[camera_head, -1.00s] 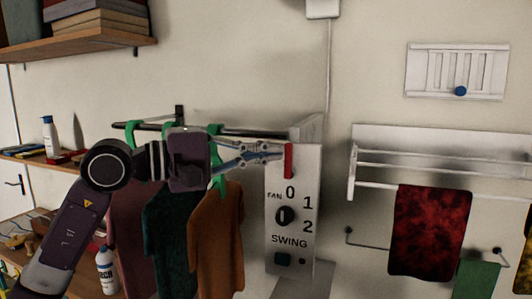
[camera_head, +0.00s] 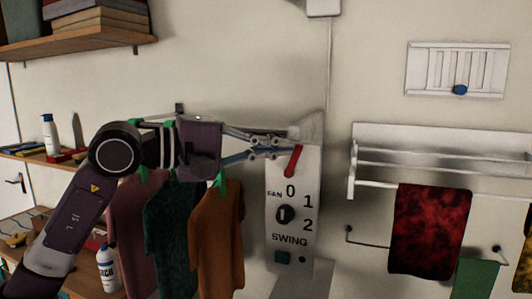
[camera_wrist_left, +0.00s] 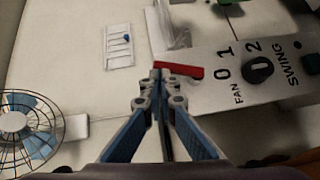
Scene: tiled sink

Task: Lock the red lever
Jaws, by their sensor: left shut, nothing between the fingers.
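The red lever (camera_head: 293,161) is on the upper part of a grey panel (camera_head: 293,223) marked FAN, 0, 1, 2 and SWING. The lever is tilted, its upper end leaning right. My left gripper (camera_head: 290,143) is shut and empty, with its fingertips at the lever's upper left side. In the left wrist view the shut fingertips (camera_wrist_left: 159,73) are at the left end of the red lever (camera_wrist_left: 178,69) and seem to touch it. My right gripper is not in view.
Shirts (camera_head: 216,235) hang on a rail behind my left arm. A towel rack (camera_head: 440,165) is on the right wall. A fan (camera_wrist_left: 28,130) shows in the left wrist view.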

